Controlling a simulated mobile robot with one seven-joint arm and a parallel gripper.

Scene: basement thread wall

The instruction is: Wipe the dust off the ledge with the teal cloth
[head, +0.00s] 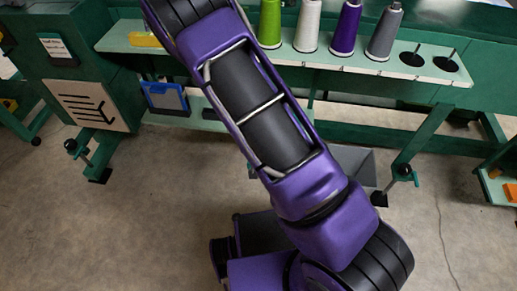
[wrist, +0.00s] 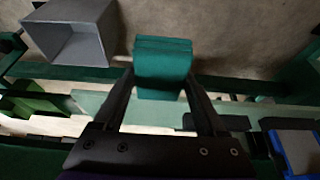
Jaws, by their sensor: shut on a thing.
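My gripper (wrist: 160,82) is shut on the teal cloth (wrist: 163,60), a folded block between the fingertips in the wrist view. A pale green ledge (wrist: 105,106) runs behind the fingers and cloth there. I cannot tell whether the cloth touches it. In the head view, part of this low ledge (head: 190,123) shows left of my arm, which hides its middle. The gripper and cloth do not show in the head view. I cannot make out any dust.
Green, white, purple and grey thread cones (head: 385,30) stand on the upper shelf (head: 430,72). A blue-framed panel (head: 166,98) stands at the low ledge's left. A grey bin (wrist: 60,40) is near the cloth in the wrist view. Concrete floor (head: 110,225) is clear at front left.

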